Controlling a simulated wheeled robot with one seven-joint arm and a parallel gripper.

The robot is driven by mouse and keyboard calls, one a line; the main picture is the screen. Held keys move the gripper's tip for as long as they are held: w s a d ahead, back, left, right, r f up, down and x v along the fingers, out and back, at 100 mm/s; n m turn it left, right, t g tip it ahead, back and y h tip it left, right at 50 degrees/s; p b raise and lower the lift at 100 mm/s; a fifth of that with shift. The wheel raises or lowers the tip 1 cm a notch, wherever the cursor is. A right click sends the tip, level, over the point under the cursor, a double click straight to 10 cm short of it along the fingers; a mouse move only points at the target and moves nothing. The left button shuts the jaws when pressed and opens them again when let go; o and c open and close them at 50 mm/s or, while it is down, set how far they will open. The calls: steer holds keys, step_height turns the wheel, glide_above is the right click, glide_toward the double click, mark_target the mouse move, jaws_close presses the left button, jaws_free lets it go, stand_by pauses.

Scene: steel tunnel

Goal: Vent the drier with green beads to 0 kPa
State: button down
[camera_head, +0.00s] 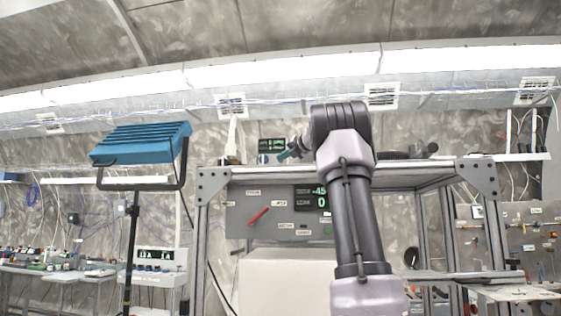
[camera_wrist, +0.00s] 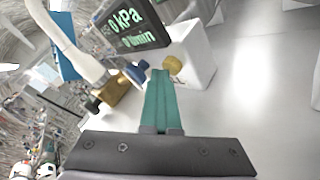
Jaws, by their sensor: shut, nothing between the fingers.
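My gripper (camera_wrist: 160,75) is shut and empty, its teal fingers together; it also shows in the head view (camera_head: 284,155) above the top shelf. In the wrist view a dark display (camera_wrist: 132,22) reads 0 kPa and 0 l/min. A blue knob (camera_wrist: 136,72) is just left of the fingertips, close to them; I cannot tell whether they touch. A brass-coloured block (camera_wrist: 113,93) is below it, and a yellow round part (camera_wrist: 173,64) is right of the tips, by a white box (camera_wrist: 198,55). I cannot make out green beads in either view.
The steel frame's top shelf (camera_head: 420,176) lies under my arm. A panel (camera_head: 240,218) below holds a red handle (camera_head: 258,216) and a second display (camera_head: 311,197). A white tube (camera_wrist: 75,45) runs left of the blue knob. A blue lamp (camera_head: 142,143) stands at left.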

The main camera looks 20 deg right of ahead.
steer(key=shift+s+a, duration=0.45)
steer(key=shift+s, duration=0.25)
steer(key=shift+s+a, duration=0.75)
steer(key=shift+s, duration=0.3)
steer(key=shift+s+a, duration=0.7)
steer(key=shift+s, duration=0.35)
